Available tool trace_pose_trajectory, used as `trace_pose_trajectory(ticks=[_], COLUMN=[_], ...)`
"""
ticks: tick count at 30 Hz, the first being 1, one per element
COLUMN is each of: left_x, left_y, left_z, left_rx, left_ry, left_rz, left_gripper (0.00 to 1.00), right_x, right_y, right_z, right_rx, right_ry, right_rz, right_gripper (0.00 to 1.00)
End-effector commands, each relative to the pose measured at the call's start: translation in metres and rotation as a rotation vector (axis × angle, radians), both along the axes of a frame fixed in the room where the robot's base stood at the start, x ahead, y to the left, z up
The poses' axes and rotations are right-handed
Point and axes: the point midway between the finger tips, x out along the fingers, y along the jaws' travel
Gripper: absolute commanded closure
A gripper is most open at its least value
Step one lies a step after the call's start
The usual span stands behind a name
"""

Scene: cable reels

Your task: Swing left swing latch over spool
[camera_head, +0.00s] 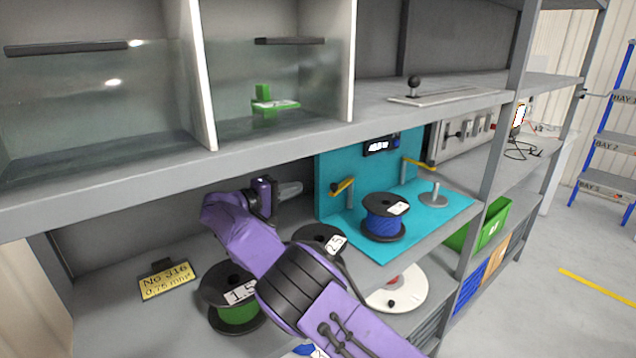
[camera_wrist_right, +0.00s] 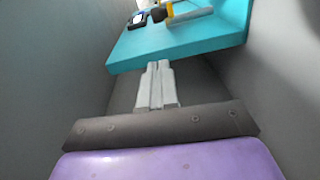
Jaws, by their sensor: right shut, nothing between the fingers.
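The left swing latch (camera_head: 343,187) is a yellow bar on a grey post at the left side of the teal station (camera_head: 440,205). It also shows at the top of the right wrist view (camera_wrist_right: 168,10). The spool (camera_head: 382,220), blue wire between black flanges with a white label, sits upright on the station to the right of the latch. The latch bar is apart from the spool. My right gripper (camera_head: 298,189) is shut and empty, left of the station and short of the latch. In the right wrist view its closed fingertips (camera_wrist_right: 158,64) point toward the station's edge. My left gripper is out of view.
A second yellow latch (camera_head: 418,162) stands at the back of the station, near an empty grey spindle (camera_head: 433,198). A green-wire reel (camera_head: 236,310) and another black reel (camera_head: 318,236) stand on the shelf below my arm. The upper shelf (camera_head: 300,130) overhangs closely.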

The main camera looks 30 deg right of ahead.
Motion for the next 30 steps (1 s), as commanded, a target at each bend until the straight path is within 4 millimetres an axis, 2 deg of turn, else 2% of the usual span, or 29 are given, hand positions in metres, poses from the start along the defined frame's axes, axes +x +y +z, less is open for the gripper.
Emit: trace_pose_trajectory(ticks=[1,5,12,18,30], left_x=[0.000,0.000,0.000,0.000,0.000], left_y=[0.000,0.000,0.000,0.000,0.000], left_z=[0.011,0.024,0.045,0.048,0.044], left_rx=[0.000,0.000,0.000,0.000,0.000], left_ry=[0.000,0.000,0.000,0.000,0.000], left_rz=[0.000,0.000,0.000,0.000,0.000], left_gripper=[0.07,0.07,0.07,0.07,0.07], right_x=[0.001,0.004,-0.015,-0.021,-0.019], right_y=[-0.012,-0.041,-0.063,-0.070,-0.073], right_z=[0.004,0.002,0.001,-0.005,-0.007], right_rx=[0.002,0.002,-0.001,0.000,0.000], right_ry=[0.002,0.002,0.002,0.000,0.000], right_rz=[-0.003,-0.003,-0.001,0.001,0.005], right_gripper=[1.00,1.00,1.00,1.00,1.00])
